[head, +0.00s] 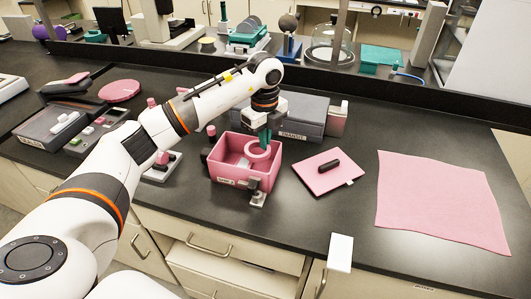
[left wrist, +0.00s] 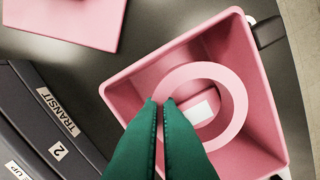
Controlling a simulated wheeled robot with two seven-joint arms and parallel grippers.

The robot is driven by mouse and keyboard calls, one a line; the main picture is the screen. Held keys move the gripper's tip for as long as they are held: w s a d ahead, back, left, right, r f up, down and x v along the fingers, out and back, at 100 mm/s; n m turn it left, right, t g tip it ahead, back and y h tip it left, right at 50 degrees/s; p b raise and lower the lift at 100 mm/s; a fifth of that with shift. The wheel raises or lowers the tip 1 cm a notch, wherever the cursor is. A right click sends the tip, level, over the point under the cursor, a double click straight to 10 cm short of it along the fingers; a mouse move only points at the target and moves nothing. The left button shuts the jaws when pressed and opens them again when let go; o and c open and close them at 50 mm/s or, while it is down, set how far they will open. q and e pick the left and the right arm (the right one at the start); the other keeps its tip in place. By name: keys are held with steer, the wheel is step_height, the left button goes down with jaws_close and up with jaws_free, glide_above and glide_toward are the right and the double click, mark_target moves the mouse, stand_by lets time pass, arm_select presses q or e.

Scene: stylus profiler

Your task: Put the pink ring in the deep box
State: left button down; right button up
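The deep pink box (head: 228,173) stands open-topped near the table's front edge. It also fills much of the left wrist view (left wrist: 262,95). The pink ring (head: 258,151) is at the box's opening. In the left wrist view the ring (left wrist: 232,105) shows over the box's inside, and I cannot tell if it touches the floor. My left gripper (head: 265,141) reaches down from above, its green fingertips (left wrist: 164,102) close together on the ring's near-left rim. A pale piece lies inside the box and shows through the ring's hole. My right gripper is out of view.
A grey case (head: 295,113) marked TRANSIT stands just behind the box. A flat pink pad (head: 324,178) with a black piece on it lies to the right, and a pink cloth (head: 440,200) lies farther right. Small devices crowd the left side.

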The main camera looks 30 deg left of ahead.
arm_select(q)
steer(key=shift+f, duration=0.3)
step_height(320, 180, down, 3)
steer(key=shift+s+d+p, duration=0.1)
steer(key=shift+p, duration=0.3)
steer(key=shift+f, duration=0.3)
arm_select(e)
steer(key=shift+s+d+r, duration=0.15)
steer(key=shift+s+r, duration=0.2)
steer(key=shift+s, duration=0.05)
arm_select(q)
steer(key=shift+f+b, duration=0.4)
steer(key=shift+f, duration=0.25)
steer(key=c, duration=1.6)
jaws_free()
steer(key=shift+c, duration=0.2)
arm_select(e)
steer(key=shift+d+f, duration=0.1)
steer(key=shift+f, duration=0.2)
